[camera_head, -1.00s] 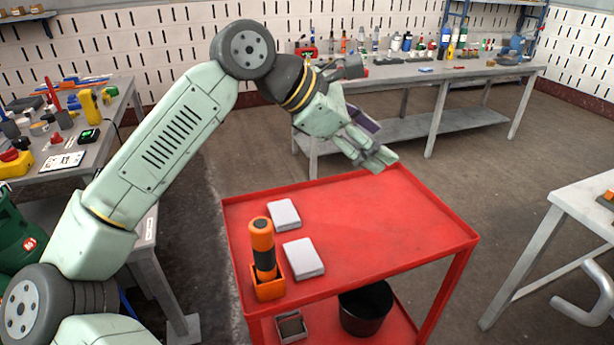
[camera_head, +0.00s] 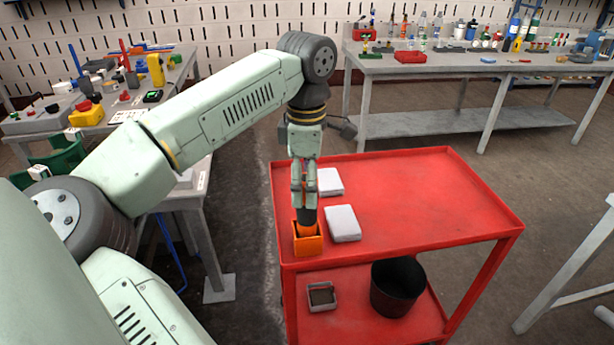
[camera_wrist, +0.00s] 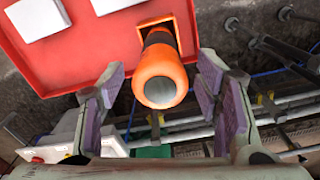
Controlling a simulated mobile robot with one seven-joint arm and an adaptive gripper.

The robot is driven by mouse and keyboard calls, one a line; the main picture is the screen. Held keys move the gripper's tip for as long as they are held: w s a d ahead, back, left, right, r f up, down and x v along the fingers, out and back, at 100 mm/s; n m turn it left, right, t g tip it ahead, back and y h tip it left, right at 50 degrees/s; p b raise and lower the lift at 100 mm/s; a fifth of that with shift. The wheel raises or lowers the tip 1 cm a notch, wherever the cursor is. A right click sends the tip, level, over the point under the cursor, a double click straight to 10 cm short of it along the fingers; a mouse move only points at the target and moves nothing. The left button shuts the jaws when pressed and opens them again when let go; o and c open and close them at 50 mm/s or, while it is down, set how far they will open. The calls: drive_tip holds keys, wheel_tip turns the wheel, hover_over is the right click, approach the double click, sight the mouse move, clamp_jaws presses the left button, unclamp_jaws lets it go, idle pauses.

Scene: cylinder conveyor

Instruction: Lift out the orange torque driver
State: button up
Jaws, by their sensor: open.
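The orange torque driver (camera_wrist: 160,78) stands upright in an orange holder (camera_head: 308,243) at the near left corner of the red cart's top. In the head view my gripper (camera_head: 306,200) points down over the driver and hides most of it. In the wrist view my gripper (camera_wrist: 165,100) is open, with one purple-padded finger on each side of the driver's round orange end. Gaps show between the pads and the driver.
Two white boxes lie on the red cart (camera_head: 430,190) beside the holder: a near box (camera_head: 343,223) and a far box (camera_head: 330,182). The right of the top is clear. A black bucket (camera_head: 398,287) and a small tray (camera_head: 322,296) sit on the lower shelf.

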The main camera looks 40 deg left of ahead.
sight(307, 215)
wheel_tip(307, 215, down, 5)
drive_tip(key=b, duration=0.2)
drive_tip(key=shift+f+b, duration=0.1)
drive_tip(key=shift+b, duration=0.2)
drive_tip(key=shift+c, duration=0.5)
clamp_jaws()
drive_tip(key=c, duration=0.5)
unclamp_jaws()
drive_tip(key=shift+c, duration=0.2)
drive_tip(key=c, duration=0.7)
drive_tip(key=shift+c, duration=0.2)
drive_tip(key=shift+r, duration=0.2)
